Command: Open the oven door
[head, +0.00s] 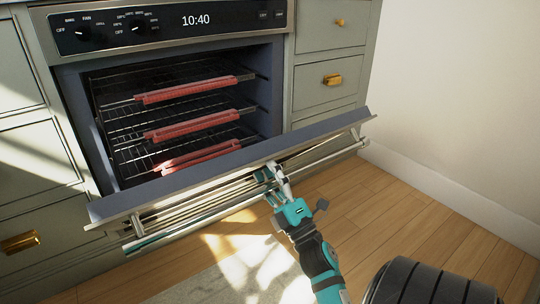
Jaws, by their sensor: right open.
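The oven (270,90) is built into the cabinets, and its door (128,205) is tilted down and out, well open. Inside, several wire racks with red strips along their front edges are in plain view. A long metal handle bar (160,240) runs along the door's outer side, low near the floor. My right gripper (268,175) is open, with its fingers at the middle of the door's outer side by the handle. The fingertips are partly hidden, and I cannot tell whether they touch the door. My left gripper does not show.
Grey-green drawers with brass pulls (332,80) stand on both sides of the oven. A white wall (450,90) is on the right. The wooden floor (400,225) is clear there, and a light rug (220,283) lies at the bottom.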

